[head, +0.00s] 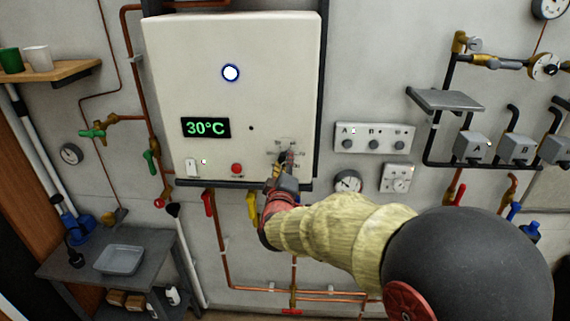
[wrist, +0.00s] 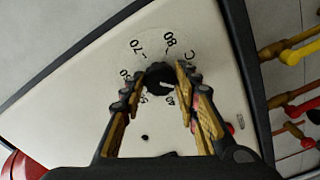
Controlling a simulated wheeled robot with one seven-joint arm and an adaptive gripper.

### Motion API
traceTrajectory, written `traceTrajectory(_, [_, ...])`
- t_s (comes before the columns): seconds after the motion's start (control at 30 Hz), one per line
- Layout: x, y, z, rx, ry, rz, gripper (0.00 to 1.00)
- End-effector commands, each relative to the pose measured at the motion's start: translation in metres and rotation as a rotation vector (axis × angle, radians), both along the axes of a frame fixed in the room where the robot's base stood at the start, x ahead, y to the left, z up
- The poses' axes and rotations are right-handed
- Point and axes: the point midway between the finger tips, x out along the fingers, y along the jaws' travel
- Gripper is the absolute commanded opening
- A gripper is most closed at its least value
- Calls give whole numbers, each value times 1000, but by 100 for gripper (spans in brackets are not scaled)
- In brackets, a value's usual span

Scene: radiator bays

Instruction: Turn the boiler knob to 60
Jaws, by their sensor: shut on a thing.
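The white boiler (head: 275,60) hangs on the wall, and its green display (head: 206,128) reads 30°C. The boiler knob is a dark round knob (wrist: 160,77) at the lower right of its front, with a light mark on it. A printed number scale (wrist: 152,47) surrounds it; 70 and 80 are readable, other numbers are partly covered. My gripper (wrist: 158,82) has its two fingers on either side of the knob and is shut on it. In the head view my gripper (head: 283,164) hides most of the knob.
A red button (head: 236,169) and a white switch (head: 193,168) are left of the knob. A panel with several small knobs (head: 374,138) is on the wall to the right. Yellow (head: 252,211) and red (head: 208,203) valve handles hang below the boiler.

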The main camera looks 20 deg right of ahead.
Motion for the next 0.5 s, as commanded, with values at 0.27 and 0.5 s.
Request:
traceTrajectory(0.27, [0, 0, -1, 12, -3, 0, 6])
traceTrajectory(0.5, [0, 0, -3, 100, -32, 0, 6])
